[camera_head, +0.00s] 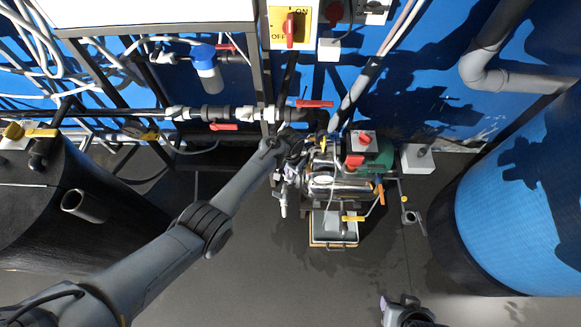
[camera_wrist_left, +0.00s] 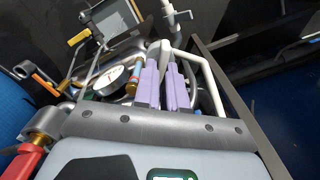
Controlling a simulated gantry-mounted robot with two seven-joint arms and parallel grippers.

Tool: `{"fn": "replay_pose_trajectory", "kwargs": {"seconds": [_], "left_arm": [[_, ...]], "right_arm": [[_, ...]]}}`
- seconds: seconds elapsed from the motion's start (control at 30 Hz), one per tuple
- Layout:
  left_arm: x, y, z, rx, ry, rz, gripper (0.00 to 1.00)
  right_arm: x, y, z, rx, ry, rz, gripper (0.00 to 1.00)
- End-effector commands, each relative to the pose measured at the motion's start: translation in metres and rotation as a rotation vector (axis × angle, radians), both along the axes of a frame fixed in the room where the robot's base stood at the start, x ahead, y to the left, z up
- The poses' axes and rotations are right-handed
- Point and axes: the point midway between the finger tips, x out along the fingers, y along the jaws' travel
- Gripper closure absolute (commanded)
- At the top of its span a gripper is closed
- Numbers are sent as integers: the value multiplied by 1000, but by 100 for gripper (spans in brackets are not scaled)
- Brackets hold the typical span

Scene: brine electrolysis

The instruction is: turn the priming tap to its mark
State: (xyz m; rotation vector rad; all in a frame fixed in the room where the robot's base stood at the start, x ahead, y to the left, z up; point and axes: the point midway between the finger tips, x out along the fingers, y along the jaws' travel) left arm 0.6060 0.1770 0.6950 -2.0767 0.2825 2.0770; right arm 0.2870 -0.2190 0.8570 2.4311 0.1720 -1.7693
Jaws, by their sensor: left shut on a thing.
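My left arm reaches in from the left to the pump unit (camera_head: 335,185) in the head view. My left gripper (camera_head: 297,152) is over the unit's upper left side, small and partly hidden among pipes. In the left wrist view its two purple fingers (camera_wrist_left: 166,82) are close together, shut on a small part by a grey pipe, seemingly the priming tap. The fingers hide most of that part, and I cannot make out its mark. A round white gauge (camera_wrist_left: 110,78) sits left of the fingers. My right gripper (camera_head: 403,308) is at the bottom edge of the head view; its jaws are unclear.
A red-handled valve (camera_head: 315,103) is on the pipe above the unit. A yellow-handled valve (camera_head: 352,218) and an orange handle (camera_head: 381,193) are on its near and right sides. A black tank (camera_head: 70,235) stands left, a blue tank (camera_head: 520,200) right. The floor in front is clear.

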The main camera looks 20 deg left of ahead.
Motion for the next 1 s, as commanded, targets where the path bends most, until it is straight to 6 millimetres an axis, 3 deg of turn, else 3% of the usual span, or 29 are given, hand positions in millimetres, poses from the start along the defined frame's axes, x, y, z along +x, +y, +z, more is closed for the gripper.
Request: {"fn": "replay_pose_trajectory", "kwargs": {"seconds": [0.6,1.0], "left_arm": [[1,0,0,1,0,-582,100],[0,1,0,1,0,-864,100]], "right_arm": [[0,2,8,8,0,-6,57],[0,0,5,1,0,-1,57]]}}
